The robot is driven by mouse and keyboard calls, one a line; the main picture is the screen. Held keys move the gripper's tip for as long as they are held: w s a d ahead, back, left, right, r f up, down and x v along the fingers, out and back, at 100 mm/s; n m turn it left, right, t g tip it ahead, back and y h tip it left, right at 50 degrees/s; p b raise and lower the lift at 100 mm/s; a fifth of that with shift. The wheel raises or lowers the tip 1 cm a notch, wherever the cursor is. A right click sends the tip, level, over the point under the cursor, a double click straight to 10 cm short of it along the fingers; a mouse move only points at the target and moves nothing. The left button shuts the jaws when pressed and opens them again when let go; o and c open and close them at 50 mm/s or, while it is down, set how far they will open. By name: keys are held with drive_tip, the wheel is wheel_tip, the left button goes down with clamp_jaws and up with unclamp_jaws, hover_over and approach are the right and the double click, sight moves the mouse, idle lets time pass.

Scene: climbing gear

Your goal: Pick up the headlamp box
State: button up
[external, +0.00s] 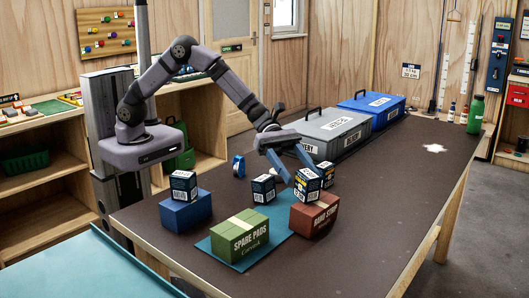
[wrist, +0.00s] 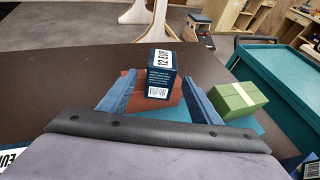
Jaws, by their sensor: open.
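Several small dark-blue boxes with white labels are in view; I cannot read which one is the headlamp box. One box (external: 307,187) sits on the red-brown box (external: 314,218); the wrist view shows a box (wrist: 160,76) with a "12 EUR" label on top of the red-brown box, between and beyond my fingers. Another (external: 326,173) is just behind it, one (external: 263,189) is left on the table, and one (external: 184,185) is on a blue box (external: 186,213). My gripper (external: 303,175) is open and pointing down at the box on the red-brown box. Contact cannot be told.
The green spare-pads box (external: 239,236) stands on a teal mat (external: 283,246), left of the red-brown box. A grey case (external: 328,134) and a blue case (external: 371,107) stand behind. A green bottle (external: 476,114) is at the far right.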

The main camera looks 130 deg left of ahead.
sight(308, 182)
drive_tip(key=shift+r+p+x, duration=0.15)
drive_tip(key=shift+p+x, duration=0.3)
drive_tip(key=shift+x, duration=0.6)
drive_tip(key=shift+r+p+x, duration=0.1)
drive_tip(key=shift+p+x, duration=0.35)
drive_tip(key=shift+x, duration=0.6)
drive_tip(key=shift+w+d+f, duration=0.2)
drive_tip(key=shift+w+f, duration=0.05)
drive_tip(key=shift+w, duration=0.25)
drive_tip(key=c, duration=1.3)
drive_tip(key=shift+r, duration=0.15)
